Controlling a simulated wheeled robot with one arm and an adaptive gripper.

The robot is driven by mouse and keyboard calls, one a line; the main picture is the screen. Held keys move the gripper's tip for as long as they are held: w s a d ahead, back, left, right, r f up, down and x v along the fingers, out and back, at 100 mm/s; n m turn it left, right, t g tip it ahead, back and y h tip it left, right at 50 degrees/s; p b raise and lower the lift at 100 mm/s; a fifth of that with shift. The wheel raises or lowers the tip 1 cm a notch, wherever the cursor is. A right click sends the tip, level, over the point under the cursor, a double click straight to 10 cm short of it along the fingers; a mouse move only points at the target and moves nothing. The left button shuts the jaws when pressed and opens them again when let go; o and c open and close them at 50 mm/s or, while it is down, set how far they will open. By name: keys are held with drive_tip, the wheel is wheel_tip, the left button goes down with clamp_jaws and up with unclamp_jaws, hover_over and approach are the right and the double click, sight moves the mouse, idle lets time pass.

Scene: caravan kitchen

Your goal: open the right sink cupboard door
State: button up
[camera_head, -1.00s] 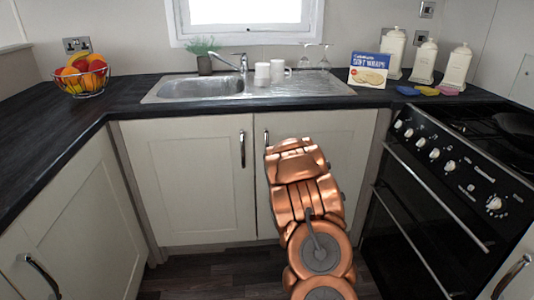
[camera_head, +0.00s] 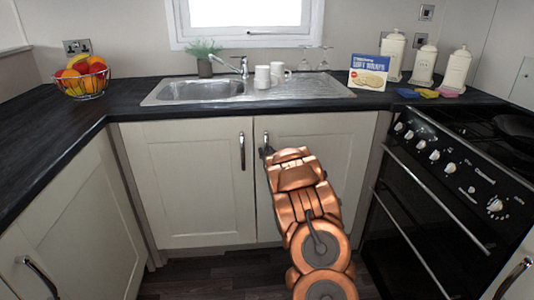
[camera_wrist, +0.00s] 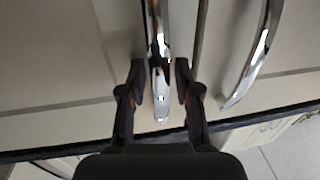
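The right sink cupboard door (camera_head: 335,150) is cream and closed. Its upright metal handle (camera_head: 265,138) is near its left edge, partly hidden by my arm in the head view. My gripper (camera_head: 267,153) is at this handle, mostly hidden behind my copper arm. In the wrist view, the two dark fingers of my gripper (camera_wrist: 160,80) are apart, one on each side of the shiny handle (camera_wrist: 160,108), with narrow gaps showing. The left cupboard door (camera_head: 190,185) is also closed. Its handle (camera_head: 242,150) shows at right in the wrist view (camera_wrist: 250,60).
The dark worktop (camera_head: 330,104) with the sink (camera_head: 205,90) runs above the doors. The black oven (camera_head: 430,200) stands close on the right. Another cupboard (camera_head: 75,215) stands at left. Some bare floor (camera_head: 215,270) shows before the doors.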

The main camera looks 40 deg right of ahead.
drive_tip(key=shift+c, duration=0.3)
clamp_jaws()
idle(0.4)
